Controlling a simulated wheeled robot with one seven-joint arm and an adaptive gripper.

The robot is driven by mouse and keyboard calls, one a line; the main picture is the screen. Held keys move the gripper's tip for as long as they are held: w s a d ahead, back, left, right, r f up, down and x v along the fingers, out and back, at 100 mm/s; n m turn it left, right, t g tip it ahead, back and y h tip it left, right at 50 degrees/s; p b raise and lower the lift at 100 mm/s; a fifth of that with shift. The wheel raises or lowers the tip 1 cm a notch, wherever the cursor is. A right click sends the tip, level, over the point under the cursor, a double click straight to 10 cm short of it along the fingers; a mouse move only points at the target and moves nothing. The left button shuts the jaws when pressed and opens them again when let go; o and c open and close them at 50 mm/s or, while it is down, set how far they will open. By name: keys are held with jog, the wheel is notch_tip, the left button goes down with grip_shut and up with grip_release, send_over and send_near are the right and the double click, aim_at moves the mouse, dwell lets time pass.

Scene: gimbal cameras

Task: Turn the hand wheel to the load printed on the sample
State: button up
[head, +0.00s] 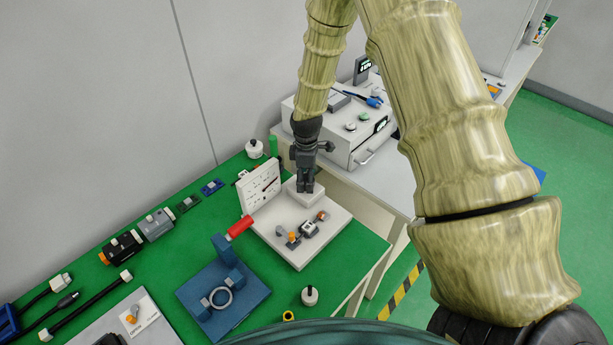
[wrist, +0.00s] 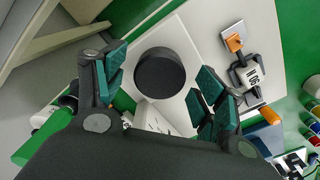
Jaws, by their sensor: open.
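A round black knob (wrist: 160,73), which looks like the hand wheel, stands on a white base. In the wrist view it lies between the spread fingers of my gripper (wrist: 158,90), with gaps on both sides. In the head view my gripper (head: 306,188) points down over the white block (head: 299,197) on the white board, and the knob is hidden there. The grey sample (wrist: 247,75) lies clamped between orange-tipped parts; its print is turned and looks like 16N. The sample (head: 309,229) also shows in the head view, in front of my gripper.
An upright white panel (head: 259,187) stands left of my gripper. A white machine (head: 345,130) stands behind on another table. Connectors and cables lie on the green mat at left.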

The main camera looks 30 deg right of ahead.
jog(key=shift+c, duration=0.5)
jog(key=c, duration=0.9)
jog(key=shift+m+b, duration=0.6)
jog(key=shift+m, duration=1.7)
jog(key=shift+c, duration=0.2)
jog(key=o, duration=1)
jog(key=shift+o, duration=0.2)
notch_tip(320, 180, up, 12)
